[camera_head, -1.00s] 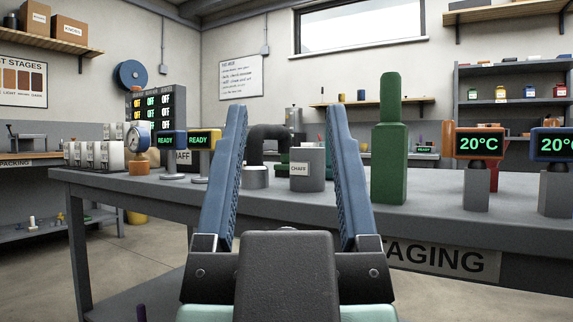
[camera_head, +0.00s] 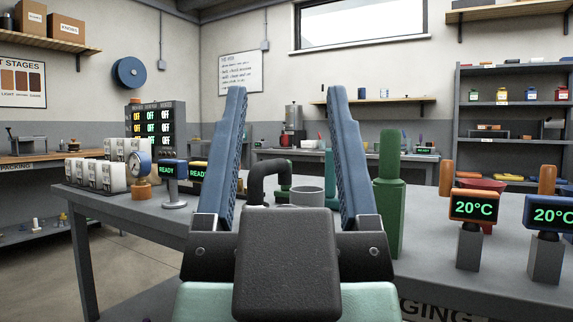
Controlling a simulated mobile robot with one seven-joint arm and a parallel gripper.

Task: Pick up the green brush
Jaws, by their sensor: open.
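A tall green upright thing (camera_head: 388,205), with a narrow upper part on a wider block, stands on the grey table. I take it for the green brush; no bristles show. My gripper (camera_head: 286,92) is open and empty, its two blue fingers pointing up and forward over the table. The green brush is just right of the right finger, outside the jaws, and the finger's lower part comes close to its left edge. I cannot tell whether they touch. The brush's lower left is near my gripper's body.
Between the fingers show a bent black pipe (camera_head: 268,178) and a grey cup (camera_head: 306,196). Temperature displays (camera_head: 474,207) stand right of the brush, with a red bowl (camera_head: 482,184) behind. Ready displays (camera_head: 173,172), a round gauge (camera_head: 140,166) and white canisters (camera_head: 92,176) stand at left.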

